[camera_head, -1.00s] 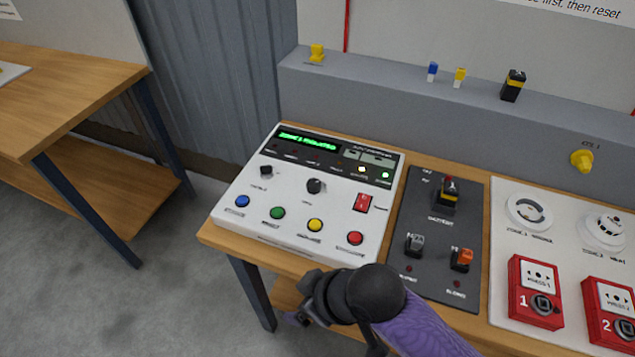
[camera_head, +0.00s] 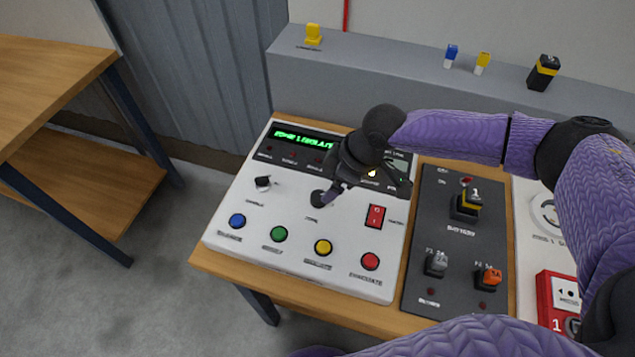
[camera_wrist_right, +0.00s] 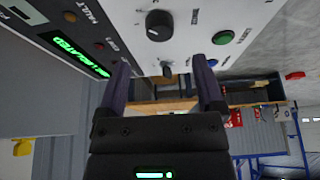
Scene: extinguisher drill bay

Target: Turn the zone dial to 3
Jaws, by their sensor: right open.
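The zone dial (camera_head: 322,198) is a round black knob in the middle of the white control panel (camera_head: 225,205). It also shows in the right wrist view (camera_wrist_right: 158,25), just beyond the fingertips and between their lines. Its pointer setting is too small to read. My right gripper (camera_head: 333,188) is over the panel at the dial and partly covers it in the head view. In the right wrist view its two fingers (camera_wrist_right: 162,68) are spread, with nothing gripped. My left gripper is not in view.
A smaller black knob (camera_head: 263,183) sits left of the dial. Blue (camera_head: 237,221), green (camera_head: 279,234), yellow (camera_head: 323,247) and red (camera_head: 370,261) buttons line the front. A red rocker switch (camera_head: 375,216) is to the right. A dark switch plate (camera_head: 450,270) stands beside the panel.

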